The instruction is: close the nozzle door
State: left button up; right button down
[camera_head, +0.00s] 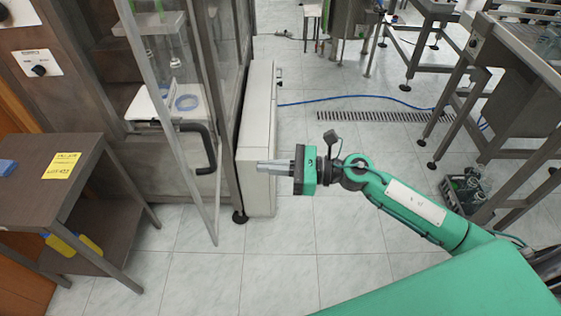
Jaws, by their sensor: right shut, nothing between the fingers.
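The nozzle door (165,105) is a framed transparent panel on the machine at the left. It stands ajar, swung out from the cabinet, with its lower corner reaching out over the floor. Its dark curved handle (207,150) is on the panel. My right gripper (260,167) is shut and empty. It points left, to the right of the door handle and apart from it, in front of the light grey box beside the machine. My left gripper is not in view.
A brown side table (40,180) with a yellow label (62,165) stands at the left. The light grey box (258,130) stands right of the machine. A blue hose (350,97) and a drain grate (375,116) cross the floor. Metal conveyor frames (500,105) stand at right. The front middle floor is clear.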

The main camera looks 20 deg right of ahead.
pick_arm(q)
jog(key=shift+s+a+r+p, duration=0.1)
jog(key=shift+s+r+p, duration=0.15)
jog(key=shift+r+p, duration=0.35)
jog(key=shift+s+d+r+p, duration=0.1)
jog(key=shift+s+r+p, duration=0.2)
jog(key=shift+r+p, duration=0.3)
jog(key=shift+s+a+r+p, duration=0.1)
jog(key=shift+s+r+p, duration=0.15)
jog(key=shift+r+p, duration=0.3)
pick_arm(e)
jog(key=x, duration=0.9)
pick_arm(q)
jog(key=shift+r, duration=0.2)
